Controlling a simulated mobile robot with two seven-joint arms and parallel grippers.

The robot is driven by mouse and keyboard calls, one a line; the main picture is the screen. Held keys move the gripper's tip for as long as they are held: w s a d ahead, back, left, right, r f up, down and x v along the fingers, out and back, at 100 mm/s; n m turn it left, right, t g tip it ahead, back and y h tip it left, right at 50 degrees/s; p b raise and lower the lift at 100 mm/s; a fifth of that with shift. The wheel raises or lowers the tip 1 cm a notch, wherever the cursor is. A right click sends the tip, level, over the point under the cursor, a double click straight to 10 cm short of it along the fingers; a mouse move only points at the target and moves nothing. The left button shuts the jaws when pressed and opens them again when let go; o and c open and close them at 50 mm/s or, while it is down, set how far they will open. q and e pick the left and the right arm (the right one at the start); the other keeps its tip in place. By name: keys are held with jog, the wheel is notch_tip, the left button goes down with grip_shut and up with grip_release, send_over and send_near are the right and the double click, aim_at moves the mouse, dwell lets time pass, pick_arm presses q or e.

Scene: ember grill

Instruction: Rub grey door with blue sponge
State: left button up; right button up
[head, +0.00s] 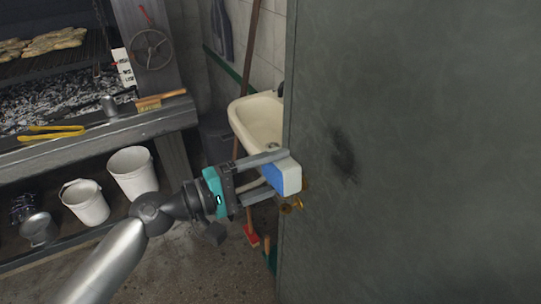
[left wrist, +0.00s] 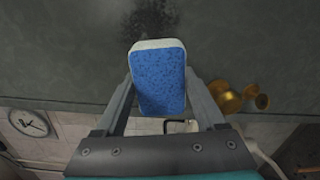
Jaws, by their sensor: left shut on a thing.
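The grey door (head: 420,150) fills the right side of the head view and the top of the left wrist view (left wrist: 60,60). A dark smudge (head: 343,155) marks its face; it also shows at the top of the left wrist view (left wrist: 150,18). My left gripper (head: 274,172) is shut on the blue sponge (head: 287,177), near the door's left edge and left of the smudge. The sponge has a blue face and a pale side; it also shows between the fingers in the left wrist view (left wrist: 158,80). I cannot tell whether it touches the door. My right gripper is not in view.
A brass door knob (head: 292,206) is just below the sponge. A washbasin (head: 257,120) stands behind the door's edge. At left, a grill counter (head: 90,135) holds yellow tongs (head: 57,132) and a brush (head: 160,100). White buckets (head: 133,172) stand on the shelf below.

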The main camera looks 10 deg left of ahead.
aim_at(322, 148)
pick_arm(q)
jog(key=shift+w+a+r+t, duration=0.25)
jog(key=shift+a+r+t, duration=0.05)
jog(key=shift+t, duration=0.1)
jog(key=shift+w+d, duration=0.3)
jog(key=shift+w, duration=0.1)
jog(key=p+x, duration=0.1)
jog(key=x, duration=0.2)
jog(key=shift+w+d, duration=0.1)
jog(key=shift+d, duration=0.15)
jog(key=shift+p+x, duration=0.3)
jog(key=shift+x, duration=0.5)
jog(key=shift+x, duration=0.85)
